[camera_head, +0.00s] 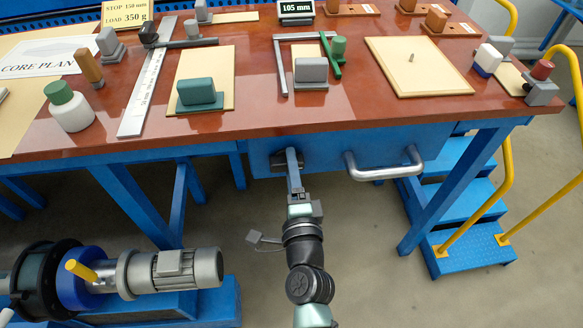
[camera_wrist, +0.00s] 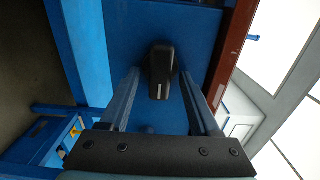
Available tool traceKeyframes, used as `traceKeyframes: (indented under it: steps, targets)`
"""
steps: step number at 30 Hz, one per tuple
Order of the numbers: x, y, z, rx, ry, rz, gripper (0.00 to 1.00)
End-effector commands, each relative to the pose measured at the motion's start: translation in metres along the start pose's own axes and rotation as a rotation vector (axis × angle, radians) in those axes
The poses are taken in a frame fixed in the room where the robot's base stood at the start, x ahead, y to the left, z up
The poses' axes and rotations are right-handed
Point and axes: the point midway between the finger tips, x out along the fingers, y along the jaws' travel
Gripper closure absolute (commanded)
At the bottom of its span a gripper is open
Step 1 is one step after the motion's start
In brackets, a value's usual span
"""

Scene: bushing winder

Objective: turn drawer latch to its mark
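The drawer latch (camera_wrist: 161,72) is a small black lever with a pale stripe, on the blue drawer front (camera_wrist: 125,25). In the head view the latch (camera_head: 279,160) is at the left part of the drawer front (camera_head: 330,145), partly hidden by my gripper (camera_head: 292,154). In the wrist view my gripper (camera_wrist: 160,73) is open, with one finger on each side of the latch. Gaps show between the latch and both fingers, and I cannot tell whether the tips touch the drawer front. The latch's mark cannot be made out.
A metal drawer handle (camera_head: 385,172) sticks out to the right of the latch. The red-brown tabletop (camera_head: 265,118) overhangs above and carries blocks, boards and a ruler. A motor winder (camera_head: 170,270) stands at lower left. Blue steps (camera_head: 470,250) with yellow rails stand at right.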

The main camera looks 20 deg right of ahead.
Motion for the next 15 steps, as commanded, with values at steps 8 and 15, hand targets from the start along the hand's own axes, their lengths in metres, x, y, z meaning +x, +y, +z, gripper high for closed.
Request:
traceKeyframes:
  steps: [8,15]
  targets:
    - [-0.001,0.000,0.000,-0.002,0.000,0.000,0.38]
    - [-0.028,0.001,0.000,-0.002,0.000,0.002,0.38]
